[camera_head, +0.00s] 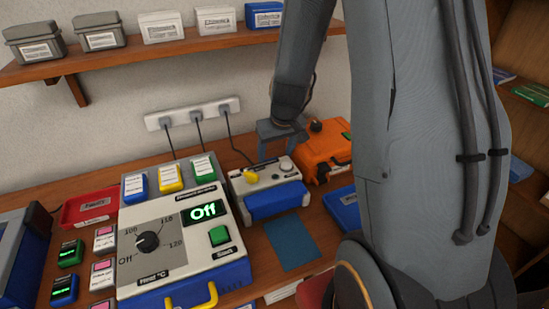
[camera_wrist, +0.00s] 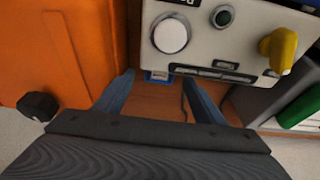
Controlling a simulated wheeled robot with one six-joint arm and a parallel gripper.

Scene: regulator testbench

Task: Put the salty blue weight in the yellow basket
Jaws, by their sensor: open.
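My gripper (camera_head: 278,150) is open, beside the orange case and behind the small grey device. In the wrist view, my gripper (camera_wrist: 157,82) has its two blue-grey fingers spread. A small blue item (camera_wrist: 158,76) with a pale marking shows between the fingertips, at the edge of the device; most of it is hidden and I cannot tell whether it is the salty blue weight. It does not show in the head view. A blue labelled block (camera_head: 135,187) stands behind the large dial unit; its label is unreadable. I see no yellow basket.
The orange case (camera_head: 325,150) stands right of my gripper, and the small grey device (camera_head: 262,176) with a yellow knob is in front. The dial unit (camera_head: 150,272) reads "Off". A red tray (camera_head: 72,216) and a blue tray (camera_head: 343,207) lie on the bench. Boxes line the shelf (camera_head: 190,48).

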